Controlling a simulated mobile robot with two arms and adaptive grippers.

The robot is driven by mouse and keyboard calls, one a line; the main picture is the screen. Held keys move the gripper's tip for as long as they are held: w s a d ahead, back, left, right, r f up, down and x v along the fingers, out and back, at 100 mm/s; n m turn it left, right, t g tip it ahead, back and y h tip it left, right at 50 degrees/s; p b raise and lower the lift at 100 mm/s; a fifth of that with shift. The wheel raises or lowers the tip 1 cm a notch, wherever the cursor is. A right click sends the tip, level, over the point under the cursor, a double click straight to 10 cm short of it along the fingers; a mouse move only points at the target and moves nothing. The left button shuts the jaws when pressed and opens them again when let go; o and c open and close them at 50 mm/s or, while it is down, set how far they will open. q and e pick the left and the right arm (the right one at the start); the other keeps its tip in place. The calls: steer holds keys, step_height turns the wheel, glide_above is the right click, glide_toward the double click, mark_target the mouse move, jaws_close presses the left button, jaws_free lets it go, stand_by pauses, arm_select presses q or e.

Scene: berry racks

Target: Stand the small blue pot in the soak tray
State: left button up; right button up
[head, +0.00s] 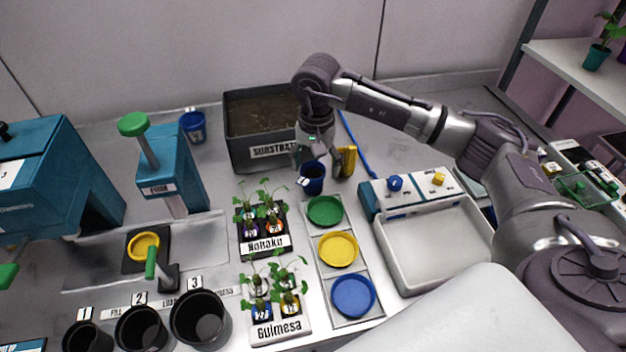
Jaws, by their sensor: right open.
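A small dark blue pot (313,183) with a white tag stands on the bench in front of the substrate box. My right gripper (322,163) is open just above and behind it, with its fingers spread near the rim. I cannot tell whether they touch the pot. Another blue pot (193,133) with a tag stands farther left, beside the teal press. The wide white tray (392,262), which looks like the soak tray, is at the right of the bench and empty. My left gripper is out of view.
The substrate box (247,154) is behind the pot, and a yellow object (347,165) is close right of the gripper. Green, yellow and blue saucers (325,211) lie in front. Seedling racks (264,245) are left. A knobbed unit (415,190) borders the white tray's back.

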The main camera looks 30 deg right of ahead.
mark_target(313, 177)
steer(key=f, duration=0.1)
steer(key=f+p, duration=0.1)
steer(key=f, duration=0.1)
steer(key=shift+w+a+f, duration=0.1)
steer(key=shift+a+f, duration=0.15)
steer(key=shift+f, duration=0.15)
steer(key=shift+f+p, duration=0.3)
steer(key=shift+f, duration=0.3)
steer(key=c, duration=1.3)
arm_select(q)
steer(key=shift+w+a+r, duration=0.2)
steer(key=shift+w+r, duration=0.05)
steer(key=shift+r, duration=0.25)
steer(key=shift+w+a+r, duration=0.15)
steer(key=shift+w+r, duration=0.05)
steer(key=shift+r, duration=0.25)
arm_select(e)
steer(key=shift+r, duration=0.1)
steer(key=shift+r, duration=0.1)
